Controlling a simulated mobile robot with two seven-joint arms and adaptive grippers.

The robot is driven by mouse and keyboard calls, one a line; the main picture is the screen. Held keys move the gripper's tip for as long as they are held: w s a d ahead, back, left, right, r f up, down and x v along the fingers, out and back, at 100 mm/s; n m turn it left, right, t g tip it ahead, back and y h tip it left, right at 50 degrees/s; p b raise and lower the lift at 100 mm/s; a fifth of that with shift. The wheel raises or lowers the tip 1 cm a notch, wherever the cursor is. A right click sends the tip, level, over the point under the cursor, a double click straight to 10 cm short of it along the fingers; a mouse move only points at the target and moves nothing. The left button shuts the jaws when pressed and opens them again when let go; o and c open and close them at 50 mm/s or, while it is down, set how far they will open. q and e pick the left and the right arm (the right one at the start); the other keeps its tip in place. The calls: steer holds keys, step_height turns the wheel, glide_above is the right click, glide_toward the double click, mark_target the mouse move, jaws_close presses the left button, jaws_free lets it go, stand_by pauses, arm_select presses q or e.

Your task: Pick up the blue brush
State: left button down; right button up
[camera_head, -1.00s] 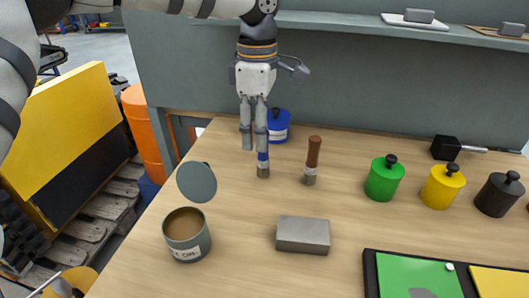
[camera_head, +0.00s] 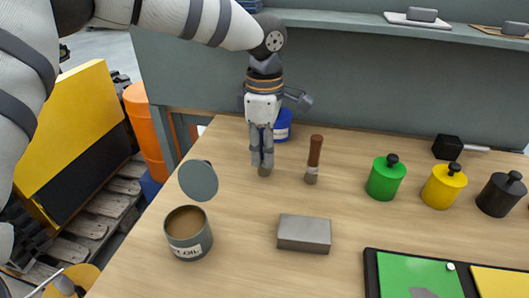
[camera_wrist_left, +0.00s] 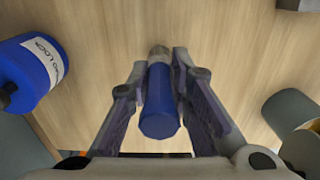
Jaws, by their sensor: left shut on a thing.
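The blue brush (camera_wrist_left: 159,105) stands upright between the fingers of my left gripper (camera_wrist_left: 160,92) in the left wrist view. In the head view my left gripper (camera_head: 262,160) points down and is shut on the brush's handle. The brush's pale lower end (camera_head: 264,171) shows just below the fingertips, at the table top; whether it touches the table I cannot tell. Most of the handle is hidden by the fingers in the head view. My right gripper is not in view.
A brown-handled brush (camera_head: 314,158) stands close to the right. A blue pot (camera_head: 283,128) is just behind the gripper. An open can (camera_head: 189,240) with a raised lid (camera_head: 198,180) and a grey block (camera_head: 304,233) are in front. Green (camera_head: 386,180), yellow (camera_head: 441,188) and black (camera_head: 498,196) pots stand right.

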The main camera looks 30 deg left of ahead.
arm_select(q)
steer(key=shift+r, duration=0.35)
steer(key=r, duration=0.3)
steer(key=shift+s+d+r, duration=0.1)
steer(key=shift+s+r, duration=0.2)
steer(key=s+d+r+p, duration=0.2)
steer(key=s+d+r, duration=0.2)
steer(key=s+r, duration=0.4)
steer(key=shift+s+d+r, duration=0.15)
steer(key=shift+s+r, duration=0.15)
steer(key=shift+s, duration=2.05)
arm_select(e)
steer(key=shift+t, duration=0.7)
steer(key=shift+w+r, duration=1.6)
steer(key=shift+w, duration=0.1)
